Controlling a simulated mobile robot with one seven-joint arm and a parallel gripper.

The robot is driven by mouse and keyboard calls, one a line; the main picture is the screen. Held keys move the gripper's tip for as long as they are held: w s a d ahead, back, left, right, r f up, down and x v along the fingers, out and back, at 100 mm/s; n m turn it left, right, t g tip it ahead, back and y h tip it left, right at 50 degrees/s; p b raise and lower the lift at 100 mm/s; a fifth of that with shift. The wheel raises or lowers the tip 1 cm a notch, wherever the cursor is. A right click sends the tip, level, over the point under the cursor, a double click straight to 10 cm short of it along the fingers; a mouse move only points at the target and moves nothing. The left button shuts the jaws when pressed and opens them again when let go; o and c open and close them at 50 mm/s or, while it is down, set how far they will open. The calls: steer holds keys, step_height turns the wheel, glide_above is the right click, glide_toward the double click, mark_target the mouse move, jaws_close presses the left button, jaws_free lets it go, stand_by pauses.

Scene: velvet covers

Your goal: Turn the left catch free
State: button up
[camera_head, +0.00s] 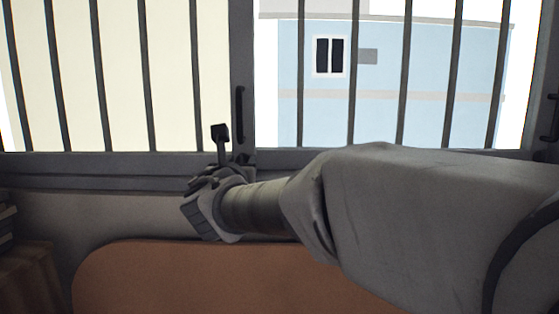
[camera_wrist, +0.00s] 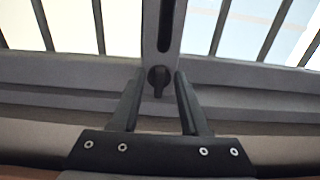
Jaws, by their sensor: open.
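The left catch (camera_wrist: 158,79) is a small dark round knob with a short lever pointing down, at the foot of the window's middle upright in the wrist view. My gripper (camera_wrist: 160,75) is open, with one finger on each side of the catch. Gaps show between the lever and both fingers, and I cannot tell how far the tips reach in depth. In the head view my gripper (camera_head: 207,196) is at the window's lower rail near the middle upright, and the catch is mostly hidden behind it.
A dark pull handle (camera_head: 240,103) stands on the middle upright just above. Vertical bars cross both window panes. A brown rounded seat back (camera_head: 150,275) lies below my arm. Books (camera_head: 6,225) stand at the far left. A blue building (camera_head: 430,85) shows outside.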

steer(key=shift+c, duration=0.2)
jaws_close()
steer(key=shift+f+b, duration=0.1)
steer(key=shift+b, duration=0.3)
steer(key=m+b, duration=0.2)
steer(key=b, duration=0.1)
steer(key=m+b, duration=0.3)
steer(key=b, duration=0.1)
steer(key=m+b, duration=0.3)
steer(key=b, duration=0.1)
steer(key=shift+d+f, duration=0.3)
steer(key=shift+d, duration=0.05)
steer(key=m+b, duration=0.4)
steer(key=b, duration=0.1)
steer(key=m+b, duration=0.4)
steer(key=m, duration=0.1)
steer(key=shift+d+f+m+b, duration=0.15)
steer(key=shift+m+b, duration=0.15)
steer(key=shift+b, duration=0.1)
steer(key=shift+m, duration=0.3)
